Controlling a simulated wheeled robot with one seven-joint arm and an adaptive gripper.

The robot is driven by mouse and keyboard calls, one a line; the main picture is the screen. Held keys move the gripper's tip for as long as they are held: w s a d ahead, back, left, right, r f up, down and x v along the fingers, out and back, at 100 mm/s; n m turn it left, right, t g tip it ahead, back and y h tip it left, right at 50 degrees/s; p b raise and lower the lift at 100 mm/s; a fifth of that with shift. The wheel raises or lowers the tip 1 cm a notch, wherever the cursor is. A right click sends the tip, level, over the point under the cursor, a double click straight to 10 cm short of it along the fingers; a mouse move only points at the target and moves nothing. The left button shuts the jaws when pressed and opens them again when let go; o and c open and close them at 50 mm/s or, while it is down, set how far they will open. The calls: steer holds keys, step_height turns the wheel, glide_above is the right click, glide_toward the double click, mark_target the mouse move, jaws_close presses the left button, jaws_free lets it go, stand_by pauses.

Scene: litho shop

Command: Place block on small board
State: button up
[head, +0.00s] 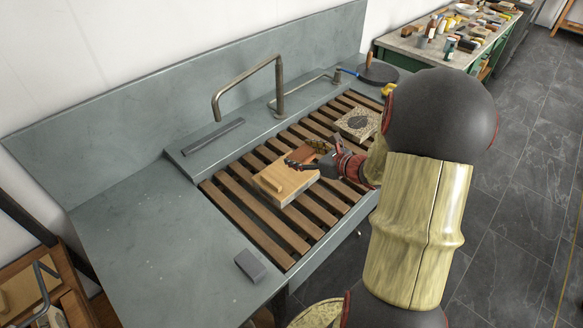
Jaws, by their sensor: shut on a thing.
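A light wooden block (286,179) with a raised strip on top is over the slatted rack in the sink. My gripper (296,164) reaches in from the right, at the block's far right edge, and appears shut on it. The block's underside is hidden, so I cannot tell whether it touches what is below. A reddish-brown piece (308,153) lies just behind my gripper, partly covered by it.
A grey block (250,265) lies on the sink's front left edge. A bent metal faucet (250,88) rises behind the wooden slats (240,212). A dark round disc (378,72) lies at the far end.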

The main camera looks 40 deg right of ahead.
steer(key=w+f+b, duration=0.1)
steer(key=w+f, duration=0.3)
steer(key=w+f+b, duration=0.1)
steer(key=f, duration=0.1)
steer(key=shift+w+d+f+b, duration=0.15)
steer(key=shift+w+d+b, duration=0.15)
steer(key=shift+w+d, duration=0.1)
step_height(320, 180, down, 3)
steer(key=shift+w+f+b, duration=0.15)
steer(key=shift+b, duration=0.85)
steer(key=o, duration=1.4)
steer(key=shift+f, duration=0.1)
steer(key=shift+o, duration=0.2)
